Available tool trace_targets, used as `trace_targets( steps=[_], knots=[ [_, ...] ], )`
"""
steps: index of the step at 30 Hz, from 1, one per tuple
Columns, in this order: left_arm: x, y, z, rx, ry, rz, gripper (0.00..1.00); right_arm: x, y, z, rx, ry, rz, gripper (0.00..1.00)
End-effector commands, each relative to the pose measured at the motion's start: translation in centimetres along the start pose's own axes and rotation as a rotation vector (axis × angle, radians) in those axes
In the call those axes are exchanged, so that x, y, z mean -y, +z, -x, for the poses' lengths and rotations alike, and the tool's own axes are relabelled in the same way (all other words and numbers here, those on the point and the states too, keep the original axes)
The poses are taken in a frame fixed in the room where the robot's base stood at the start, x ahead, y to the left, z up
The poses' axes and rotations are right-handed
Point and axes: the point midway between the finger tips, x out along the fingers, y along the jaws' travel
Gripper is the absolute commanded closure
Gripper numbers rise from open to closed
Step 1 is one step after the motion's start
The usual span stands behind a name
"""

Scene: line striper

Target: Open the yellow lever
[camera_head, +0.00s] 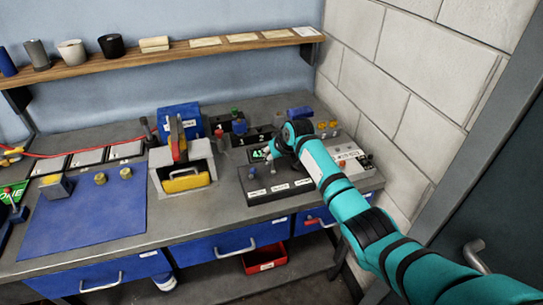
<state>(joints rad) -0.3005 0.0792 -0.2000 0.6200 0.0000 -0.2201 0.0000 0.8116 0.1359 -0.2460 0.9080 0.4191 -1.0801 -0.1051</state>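A grey box-shaped device (160,173) stands on the bench left of centre. An upright yellow lever (182,135) with red and dark parts rises from its top. A yellow bar (187,182) shows in the device's front opening. My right arm comes in from the right, and its gripper (272,151) is over the dark control panel, to the right of the lever and apart from it. The fingers are small and partly hidden by the wrist, so their opening is unclear. I cannot make out my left gripper.
A dark panel with small switches (256,192) lies under my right wrist. A blue box (179,120) stands behind the grey device. A blue mat (85,215) lies to the left. A wooden shelf (180,55) runs above. A block wall (415,90) bounds the right.

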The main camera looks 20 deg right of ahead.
Motion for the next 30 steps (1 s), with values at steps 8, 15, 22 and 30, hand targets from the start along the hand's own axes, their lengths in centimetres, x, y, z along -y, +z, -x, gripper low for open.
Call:
trace_targets(
  steps=[8,15,22,30],
  knots=[
    [0.01,0.03,-0.53,0.000,0.000,0.000,0.57,-0.42,-0.45,-0.28,0.076,0.000,-0.008,1.00],
    [0.02,0.03,-0.58,0.000,0.000,0.000,0.57,-0.41,-0.60,-0.28,0.091,-0.002,-0.009,1.00],
    [0.03,0.01,-0.56,-0.001,0.000,0.000,0.57,-0.42,-0.70,-0.23,0.088,-0.002,-0.009,1.00],
    [0.04,0.01,-0.56,-0.001,-0.001,0.000,0.57,-0.34,-0.62,-0.29,0.089,-0.004,-0.012,0.70]
  ],
)
